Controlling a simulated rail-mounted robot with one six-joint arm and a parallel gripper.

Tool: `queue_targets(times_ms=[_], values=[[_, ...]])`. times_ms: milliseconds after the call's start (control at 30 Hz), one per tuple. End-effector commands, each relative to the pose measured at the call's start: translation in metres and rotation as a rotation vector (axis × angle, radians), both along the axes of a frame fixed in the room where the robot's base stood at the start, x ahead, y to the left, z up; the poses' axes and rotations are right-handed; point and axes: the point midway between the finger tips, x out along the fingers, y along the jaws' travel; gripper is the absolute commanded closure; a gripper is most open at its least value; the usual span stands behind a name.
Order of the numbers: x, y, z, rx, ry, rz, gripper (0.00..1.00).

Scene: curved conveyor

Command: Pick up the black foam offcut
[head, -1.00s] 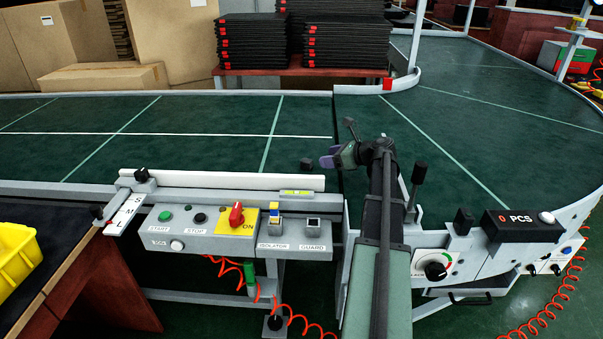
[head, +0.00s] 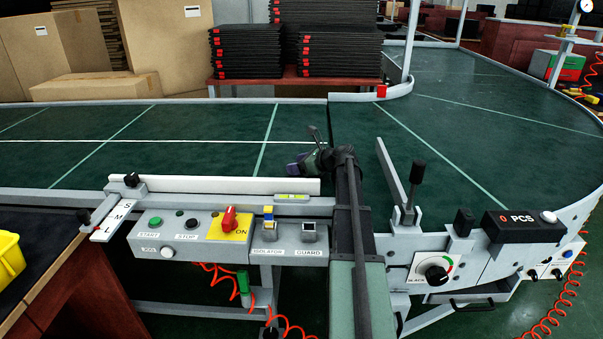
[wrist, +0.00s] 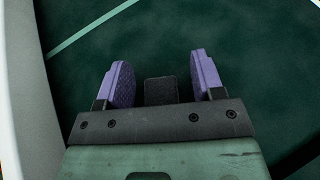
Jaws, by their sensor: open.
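The black foam offcut (wrist: 161,91) is a small dark block on the green belt. In the wrist view it shows between the two purple finger pads of my gripper (wrist: 160,82), with a gap on each side. Its near end is hidden by the gripper body. In the head view my gripper (head: 298,166) is low over the belt, just behind the white guide rail, and hides the offcut. The gripper is open; the pads do not visibly touch the block.
The white guide rail (head: 215,185) and control panel (head: 188,228) lie along the near belt edge. A black-handled lever (head: 416,178) stands right of my arm. Stacked black sheets (head: 340,52) and cardboard boxes (head: 165,45) are behind the belt. The belt (head: 200,155) around is clear.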

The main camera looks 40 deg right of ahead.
Motion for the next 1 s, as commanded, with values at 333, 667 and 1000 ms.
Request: queue_targets(times_ms=[333, 667, 1000], values=[[-0.001, 0.000, 0.001, 0.000, 0.000, 0.000, 0.77], [-0.001, 0.000, 0.002, 0.000, 0.000, 0.000, 0.91], [-0.001, 0.000, 0.039, 0.000, 0.000, 0.001, 0.91]])
